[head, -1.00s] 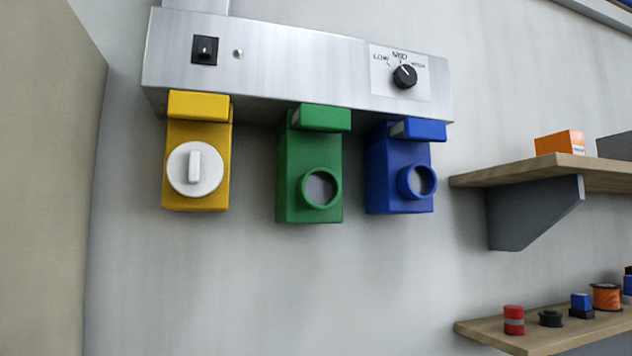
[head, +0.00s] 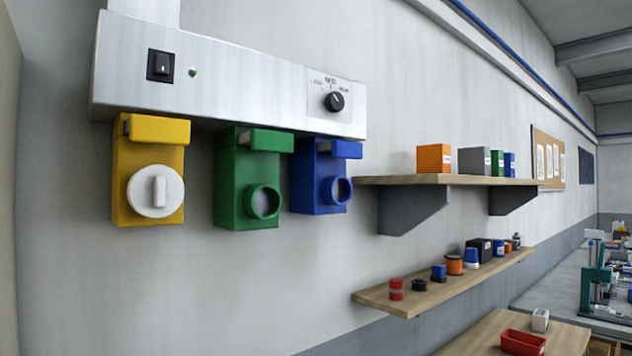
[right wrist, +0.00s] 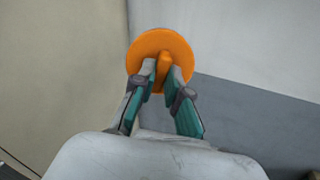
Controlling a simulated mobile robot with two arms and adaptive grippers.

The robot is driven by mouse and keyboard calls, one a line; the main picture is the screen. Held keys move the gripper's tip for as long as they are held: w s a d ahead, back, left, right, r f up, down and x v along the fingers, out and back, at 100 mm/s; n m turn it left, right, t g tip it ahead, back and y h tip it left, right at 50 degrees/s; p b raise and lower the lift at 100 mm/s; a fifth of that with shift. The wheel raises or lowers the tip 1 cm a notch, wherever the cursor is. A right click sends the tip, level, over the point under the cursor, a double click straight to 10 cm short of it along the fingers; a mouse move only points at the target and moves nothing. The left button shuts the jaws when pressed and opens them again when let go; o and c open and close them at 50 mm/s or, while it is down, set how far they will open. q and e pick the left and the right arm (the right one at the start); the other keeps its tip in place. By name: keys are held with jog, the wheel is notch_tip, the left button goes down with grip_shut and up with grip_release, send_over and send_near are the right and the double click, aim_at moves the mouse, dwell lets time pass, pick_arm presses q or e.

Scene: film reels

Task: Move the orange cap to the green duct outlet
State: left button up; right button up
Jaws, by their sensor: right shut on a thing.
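The orange cap (right wrist: 143,47) is a round disc with a raised grip bar, seen in the right wrist view. My right gripper (right wrist: 163,72) is shut on that bar and holds the cap clear in front of the wall. In the head view the green duct outlet (head: 240,175) hangs under the metal panel, in the middle, with its round opening uncovered. The cap and both grippers are outside the head view, so their distance from the green outlet does not show.
The yellow outlet (head: 125,205), left of the green one, carries a white cap (head: 140,196). The blue outlet (head: 307,185), on the right, is uncovered. The metal panel (head: 240,85) runs above them. Two wall shelves (head: 400,181) (head: 400,303) with small items are at the right.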

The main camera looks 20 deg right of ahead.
jog(key=w+d+r+m+t+h+p, duration=0.1)
jog(key=d+r+m+t+h+p, duration=0.25)
jog(key=r, duration=1.05)
jog(key=w+d+r+m+t+h+p, duration=0.15)
jog(key=d+r+m+h, duration=0.35)
jog(key=r, duration=0.9)
jog(key=y+p, duration=0.1)
jog(key=p, duration=0.2)
send_near(267, 201)
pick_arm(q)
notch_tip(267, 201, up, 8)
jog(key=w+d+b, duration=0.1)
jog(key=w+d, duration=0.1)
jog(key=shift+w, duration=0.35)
pick_arm(e)
jog(key=x, duration=0.3)
jog(key=shift+w+f, duration=0.1)
jog(key=shift+w, duration=0.25)
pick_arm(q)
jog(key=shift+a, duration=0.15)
pick_arm(e)
jog(key=shift+w+a, duration=0.1)
jog(key=shift+w, duration=0.05)
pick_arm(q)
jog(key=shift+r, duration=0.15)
pick_arm(e)
jog(key=shift+x, duration=1.15)
